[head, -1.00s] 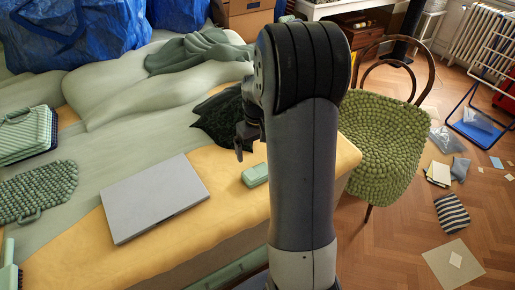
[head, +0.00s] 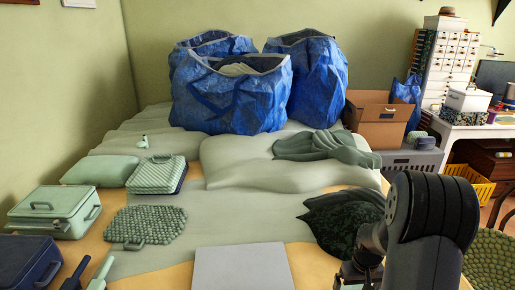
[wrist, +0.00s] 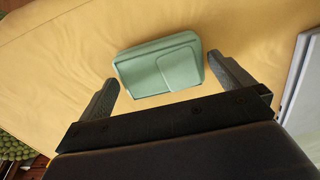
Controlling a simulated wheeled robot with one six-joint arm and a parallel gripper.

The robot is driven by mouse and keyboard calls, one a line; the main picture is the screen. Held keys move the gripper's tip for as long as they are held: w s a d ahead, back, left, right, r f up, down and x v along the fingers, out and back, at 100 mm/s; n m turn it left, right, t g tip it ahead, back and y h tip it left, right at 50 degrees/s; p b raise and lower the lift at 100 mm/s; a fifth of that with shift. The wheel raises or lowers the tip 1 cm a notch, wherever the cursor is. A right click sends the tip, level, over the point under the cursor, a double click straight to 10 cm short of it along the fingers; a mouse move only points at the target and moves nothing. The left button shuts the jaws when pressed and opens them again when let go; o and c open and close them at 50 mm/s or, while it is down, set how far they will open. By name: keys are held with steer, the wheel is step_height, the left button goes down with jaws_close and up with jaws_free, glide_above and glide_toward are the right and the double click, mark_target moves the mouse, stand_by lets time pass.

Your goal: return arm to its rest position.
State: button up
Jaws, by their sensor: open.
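My gripper (wrist: 166,76) is open and empty in the wrist view, with its two dark fingers spread apart. A small green case (wrist: 160,68) lies on the yellow bedcover (wrist: 60,60) below, seen between the fingers; nothing shows the fingers touching it. In the head view my arm stands bent at the lower right, and part of my gripper (head: 354,274) shows at the bottom edge.
A grey laptop-like slab (head: 242,268) lies on the bed left of my arm. A dark leafy cloth (head: 338,220) lies just behind my gripper. Blue bags (head: 228,98) and a cardboard box (head: 379,118) stand farther back.

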steer(key=shift+r, duration=1.1)
